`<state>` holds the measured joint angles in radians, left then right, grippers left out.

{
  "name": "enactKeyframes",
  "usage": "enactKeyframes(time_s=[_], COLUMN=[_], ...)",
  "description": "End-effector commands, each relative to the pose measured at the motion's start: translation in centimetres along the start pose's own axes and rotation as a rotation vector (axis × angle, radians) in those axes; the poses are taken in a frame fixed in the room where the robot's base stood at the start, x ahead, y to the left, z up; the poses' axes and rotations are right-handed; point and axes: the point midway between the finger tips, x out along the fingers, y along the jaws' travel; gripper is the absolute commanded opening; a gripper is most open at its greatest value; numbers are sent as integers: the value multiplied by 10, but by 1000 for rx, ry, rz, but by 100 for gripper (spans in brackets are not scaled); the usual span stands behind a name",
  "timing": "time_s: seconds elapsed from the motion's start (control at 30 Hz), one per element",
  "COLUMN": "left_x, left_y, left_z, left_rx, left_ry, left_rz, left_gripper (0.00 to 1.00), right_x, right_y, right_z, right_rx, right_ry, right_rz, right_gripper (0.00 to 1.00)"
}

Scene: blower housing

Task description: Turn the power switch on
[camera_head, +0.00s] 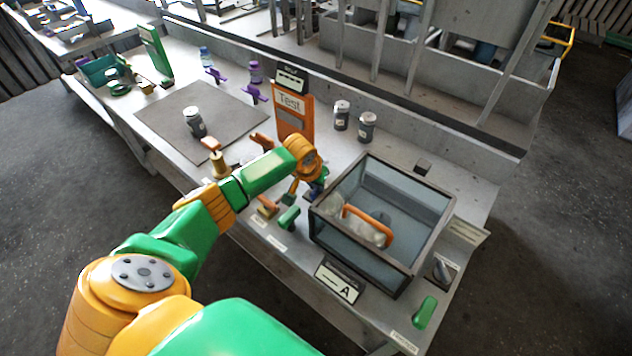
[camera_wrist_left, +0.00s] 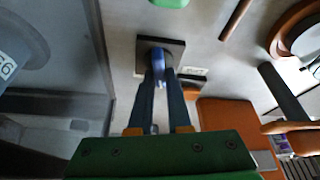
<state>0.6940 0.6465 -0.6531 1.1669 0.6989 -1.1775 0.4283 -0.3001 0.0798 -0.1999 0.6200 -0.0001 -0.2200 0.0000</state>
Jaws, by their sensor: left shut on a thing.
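A blue switch lever (camera_wrist_left: 158,62) stands on a small square dark base plate (camera_wrist_left: 177,45) on the bench, in the upper middle of the left wrist view. My left gripper (camera_wrist_left: 159,85) reaches down to it, with its two dark fingers on either side of the lever and closed on it. In the head view my left gripper (camera_head: 317,187) is just left of the glass-walled box, and the arm hides part of the switch. A label beside the base is too small to read. My right gripper is not in view.
The glass-walled box (camera_head: 437,228) with an orange-handled part stands close right of the gripper. An orange "Test" panel (camera_head: 294,118) stands behind. A green handle (camera_head: 289,219) and an orange one (camera_head: 267,206) are at the front edge. Grey jars (camera_head: 367,126) stand behind the box.

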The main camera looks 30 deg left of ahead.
Motion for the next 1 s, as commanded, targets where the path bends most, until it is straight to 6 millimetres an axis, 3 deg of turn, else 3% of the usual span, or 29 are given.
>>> enactKeyframes(time_s=[0.27, 0.7, 1.0], left_x=[1, 3, 2], left_y=[0, 1, 2], left_z=[0, 1, 1], left_rx=[236, 570, 697], left_ry=[0, 2, 1], left_rz=[99, 238, 290], left_gripper=[0, 0, 0], right_x=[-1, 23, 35], right_y=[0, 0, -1], right_z=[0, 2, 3], right_rx=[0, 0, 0], right_ry=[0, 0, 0], right_rz=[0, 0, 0], right_gripper=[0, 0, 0])
